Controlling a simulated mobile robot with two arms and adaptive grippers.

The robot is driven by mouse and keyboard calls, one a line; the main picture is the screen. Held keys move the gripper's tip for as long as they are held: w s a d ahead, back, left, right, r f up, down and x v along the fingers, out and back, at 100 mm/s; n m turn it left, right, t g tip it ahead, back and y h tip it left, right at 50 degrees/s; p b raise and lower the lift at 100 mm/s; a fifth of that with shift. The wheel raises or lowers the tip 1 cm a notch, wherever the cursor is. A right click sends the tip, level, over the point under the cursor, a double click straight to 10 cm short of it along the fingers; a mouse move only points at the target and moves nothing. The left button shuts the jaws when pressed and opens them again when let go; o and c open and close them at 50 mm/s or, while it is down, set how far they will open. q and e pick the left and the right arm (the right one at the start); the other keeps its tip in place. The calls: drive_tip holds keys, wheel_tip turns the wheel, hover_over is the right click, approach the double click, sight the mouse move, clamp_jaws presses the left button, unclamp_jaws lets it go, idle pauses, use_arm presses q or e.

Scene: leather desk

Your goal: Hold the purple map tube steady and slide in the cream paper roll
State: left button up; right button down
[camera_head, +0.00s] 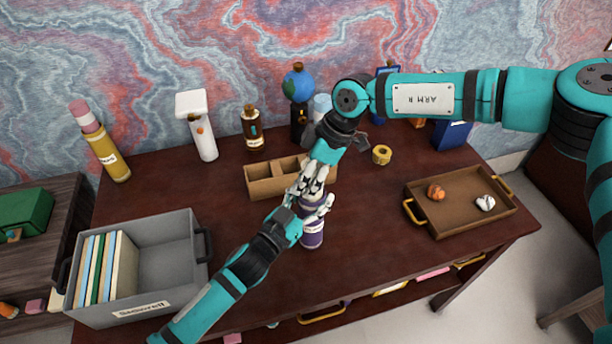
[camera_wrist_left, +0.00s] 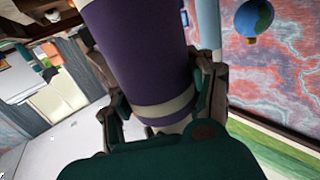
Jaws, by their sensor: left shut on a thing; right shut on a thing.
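The purple map tube (camera_head: 312,238) stands roughly upright near the middle of the desk, with a pale label band. It fills much of the left wrist view (camera_wrist_left: 145,55), where a cream band shows near my fingers. My left gripper (camera_head: 308,206) comes in from the lower left and is shut around the tube. My right gripper (camera_head: 311,183) reaches down from above, just over the tube's top, and is shut. The cream paper roll is hidden among the fingers, so I cannot make out how far it sits in the tube.
A cardboard divided box (camera_head: 268,188) stands right behind the grippers. A grey crate of folders (camera_head: 172,252) is at left, a brown tray (camera_head: 462,218) with two small objects at right. Bottles, a globe (camera_head: 298,85) and yellow tape (camera_head: 382,155) line the back. The front right is clear.

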drive_tip(key=shift+f, duration=0.1)
drive_tip(key=c, duration=0.7)
unclamp_jaws()
drive_tip(key=shift+c, duration=0.2)
drive_tip(key=v, duration=1.2)
use_arm(q)
drive_tip(key=o, duration=1.3)
drive_tip(key=shift+c, duration=0.2)
use_arm(e)
drive_tip(key=shift+s, duration=0.1)
use_arm(q)
drive_tip(key=shift+s, duration=0.1)
